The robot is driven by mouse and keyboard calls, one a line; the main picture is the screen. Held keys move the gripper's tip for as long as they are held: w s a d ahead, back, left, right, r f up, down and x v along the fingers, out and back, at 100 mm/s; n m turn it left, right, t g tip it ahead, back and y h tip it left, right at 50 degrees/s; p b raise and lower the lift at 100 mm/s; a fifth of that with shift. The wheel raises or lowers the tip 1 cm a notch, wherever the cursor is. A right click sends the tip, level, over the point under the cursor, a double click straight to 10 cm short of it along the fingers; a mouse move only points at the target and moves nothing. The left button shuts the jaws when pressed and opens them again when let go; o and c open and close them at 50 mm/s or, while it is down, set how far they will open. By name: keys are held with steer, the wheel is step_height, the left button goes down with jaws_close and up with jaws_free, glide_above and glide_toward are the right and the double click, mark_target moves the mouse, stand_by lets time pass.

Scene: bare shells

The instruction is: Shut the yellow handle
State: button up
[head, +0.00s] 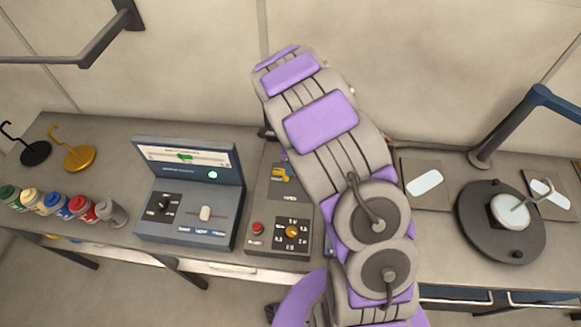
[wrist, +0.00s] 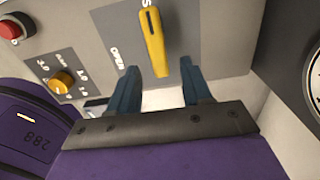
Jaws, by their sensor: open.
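The yellow handle (wrist: 153,42) is a long bar on a grey panel in the wrist view. An "OPEN" label is printed to its left, near its lower end. It also shows small in the head view (head: 283,176), on the upper part of a grey control box (head: 270,208), partly beside my arm. My gripper (wrist: 174,72) is open, its two blue-grey fingers pointing towards the panel. In the head view my arm hides the gripper.
A red button (head: 257,229) and orange knob (head: 291,231) sit lower on the same box. A blue-grey console (head: 190,232) with a raised screen stands to the left. Right are a round dark platform (head: 475,235) and a blue-topped post (head: 510,125).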

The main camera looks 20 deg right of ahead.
step_height(320, 180, up, 14)
stand_by(0.3)
stand_by(0.4)
